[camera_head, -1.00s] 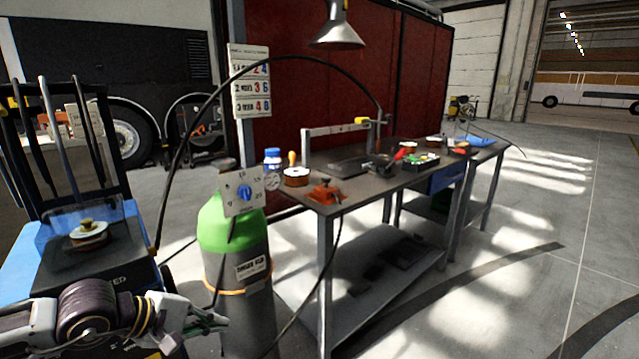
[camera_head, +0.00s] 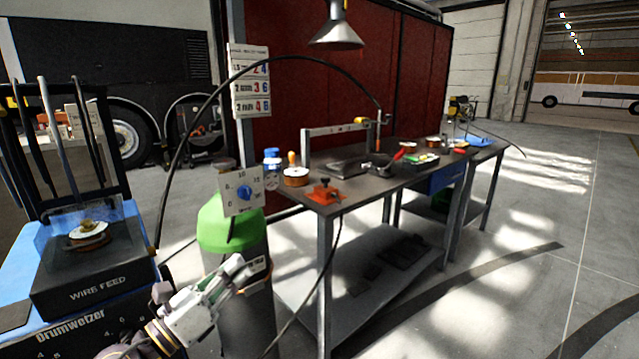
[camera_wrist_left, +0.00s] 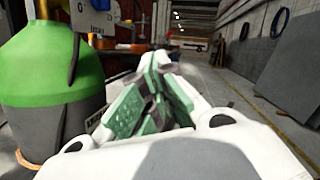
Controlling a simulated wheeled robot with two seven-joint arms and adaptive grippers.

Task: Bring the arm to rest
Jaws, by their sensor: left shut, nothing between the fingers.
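My left gripper (camera_head: 238,266) is at the lower left of the head view, in front of the gas cylinder (camera_head: 228,232) with the green top. Its fingers are closed with nothing between them. In the left wrist view the green-padded fingers (camera_wrist_left: 152,75) come together at the tips, and the cylinder (camera_wrist_left: 45,75) stands close on the left. I cannot tell whether the gripper touches the cylinder. My right gripper is not in view.
The blue welder cart (camera_head: 80,290) with its wire feed box stands at the left. The workbench (camera_head: 385,190) carries tools and spools. A cable (camera_head: 290,325) hangs beside the bench. Open floor (camera_head: 560,220) lies at the right.

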